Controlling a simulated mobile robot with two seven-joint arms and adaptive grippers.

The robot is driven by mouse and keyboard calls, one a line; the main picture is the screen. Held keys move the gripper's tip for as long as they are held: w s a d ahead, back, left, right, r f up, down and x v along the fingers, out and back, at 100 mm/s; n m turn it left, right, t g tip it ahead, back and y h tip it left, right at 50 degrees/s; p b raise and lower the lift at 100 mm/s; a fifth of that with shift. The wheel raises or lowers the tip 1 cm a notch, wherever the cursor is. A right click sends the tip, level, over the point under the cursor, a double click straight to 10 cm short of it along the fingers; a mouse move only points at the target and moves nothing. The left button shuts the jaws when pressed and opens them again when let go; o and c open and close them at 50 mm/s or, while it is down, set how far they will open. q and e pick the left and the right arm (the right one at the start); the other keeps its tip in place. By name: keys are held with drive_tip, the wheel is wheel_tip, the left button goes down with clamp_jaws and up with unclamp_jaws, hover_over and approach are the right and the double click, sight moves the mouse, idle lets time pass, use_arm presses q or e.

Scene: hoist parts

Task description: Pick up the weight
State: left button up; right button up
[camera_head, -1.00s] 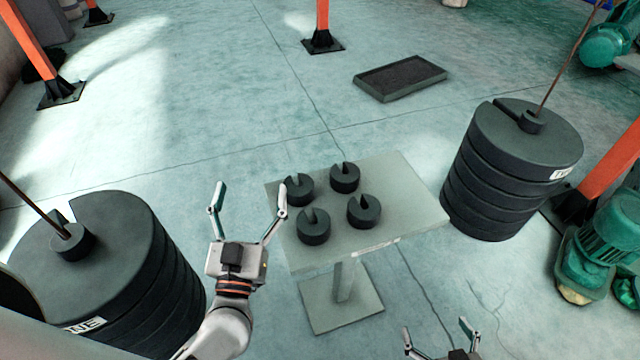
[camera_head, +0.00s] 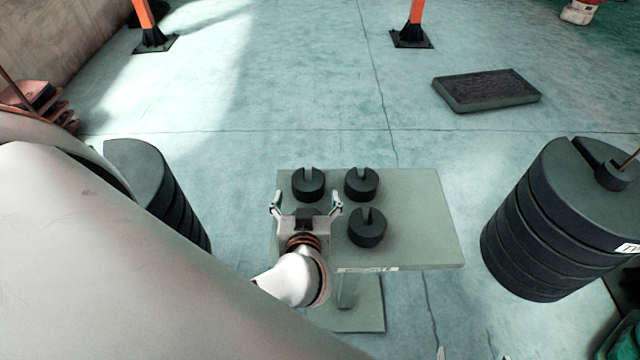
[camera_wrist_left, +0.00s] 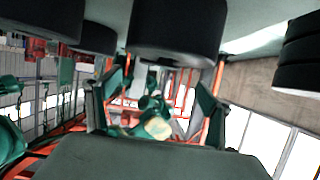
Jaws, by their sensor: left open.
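Small dark slotted weights stand on a grey pedestal table (camera_head: 425,215). In the head view I see a back left weight (camera_head: 308,186), a back right weight (camera_head: 361,185) and a front right weight (camera_head: 367,229). My left gripper (camera_head: 307,200) is open over the table's left side, in front of the back left weight; its body hides the front left spot. The left wrist view, tilted over, shows a weight (camera_wrist_left: 178,30) close ahead between the open fingers, apparently not gripped. Other weights (camera_wrist_left: 98,38) show beside it. Only a bit of my right gripper (camera_head: 440,353) shows at the bottom edge.
Large stacks of slotted weights stand to the left (camera_head: 150,180) and right (camera_head: 545,230) of the table. A dark flat tray (camera_head: 490,90) lies on the floor behind. Orange posts (camera_head: 417,15) stand farther back. The table's right part is bare.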

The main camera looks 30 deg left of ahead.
sight(308, 183)
use_arm(q)
drive_tip(key=b+x, duration=0.1)
drive_tip(key=x, duration=0.6)
drive_tip(key=shift+w+a+f+b, duration=0.15)
drive_tip(key=shift+w+b, duration=0.1)
drive_tip(key=shift+b, duration=0.1)
use_arm(e)
drive_tip(key=f, duration=0.1)
drive_tip(key=s+f, duration=0.1)
drive_tip(key=shift+a+f, duration=0.15)
drive_tip(key=shift+f, duration=0.25)
use_arm(q)
drive_tip(key=c, duration=1.8)
drive_tip(key=shift+w+r, duration=0.15)
drive_tip(key=shift+r, duration=0.2)
drive_tip(key=c, duration=0.4)
use_arm(e)
drive_tip(key=shift+w+r, duration=0.15)
drive_tip(key=shift+r, duration=0.1)
use_arm(q)
drive_tip(key=shift+o, duration=0.2)
